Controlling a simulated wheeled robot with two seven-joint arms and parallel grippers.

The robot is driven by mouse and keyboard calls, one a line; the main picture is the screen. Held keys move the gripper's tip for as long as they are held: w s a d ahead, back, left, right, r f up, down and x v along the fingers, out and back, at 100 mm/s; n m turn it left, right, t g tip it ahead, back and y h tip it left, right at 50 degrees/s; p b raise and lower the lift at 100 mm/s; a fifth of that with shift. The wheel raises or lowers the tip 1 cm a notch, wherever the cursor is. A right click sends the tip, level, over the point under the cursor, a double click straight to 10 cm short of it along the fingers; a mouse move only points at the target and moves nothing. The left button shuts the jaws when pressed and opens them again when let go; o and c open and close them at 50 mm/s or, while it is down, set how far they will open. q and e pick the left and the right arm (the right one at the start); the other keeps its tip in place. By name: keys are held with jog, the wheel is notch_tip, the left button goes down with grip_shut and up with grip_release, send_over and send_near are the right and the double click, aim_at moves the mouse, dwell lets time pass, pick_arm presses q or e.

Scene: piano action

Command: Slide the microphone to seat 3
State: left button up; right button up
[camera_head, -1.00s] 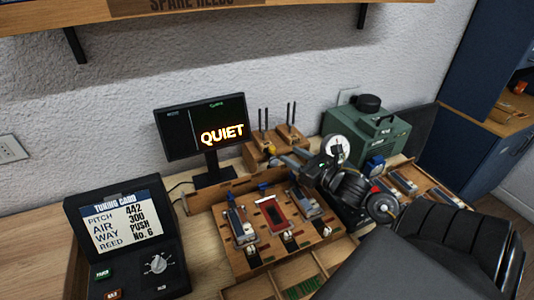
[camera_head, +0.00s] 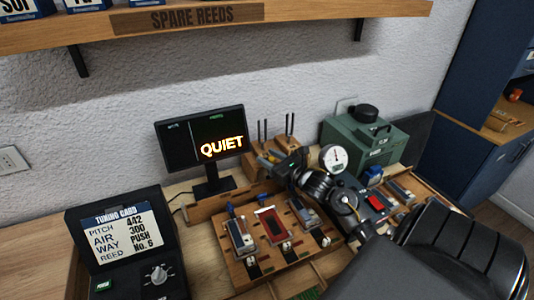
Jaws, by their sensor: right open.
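The wooden reed board (camera_head: 262,262) stands on the bench with three seats in a row. A silver reed plate (camera_head: 241,236) is at the left seat, a red-framed one (camera_head: 271,224) in the middle and a grey-blue one (camera_head: 304,212) at the right. My right gripper (camera_head: 278,163) is open, behind the right part of the board, close to the wooden block with upright dark pegs (camera_head: 278,150). I cannot clearly make out the microphone; my gripper and wrist cover part of that area. My left gripper is out of view.
A monitor (camera_head: 180,142) reading QUIET stands behind the board. A tuning card box (camera_head: 125,240) is at left. A green machine (camera_head: 358,145) and round gauge (camera_head: 333,158) stand at right, near a panel with a red switch (camera_head: 375,198). A shelf (camera_head: 300,14) hangs above.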

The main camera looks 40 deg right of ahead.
jog(key=shift+w+a, duration=0.1)
jog(key=shift+w, duration=0.5)
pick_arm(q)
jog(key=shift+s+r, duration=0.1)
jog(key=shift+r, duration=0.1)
pick_arm(e)
grip_shut()
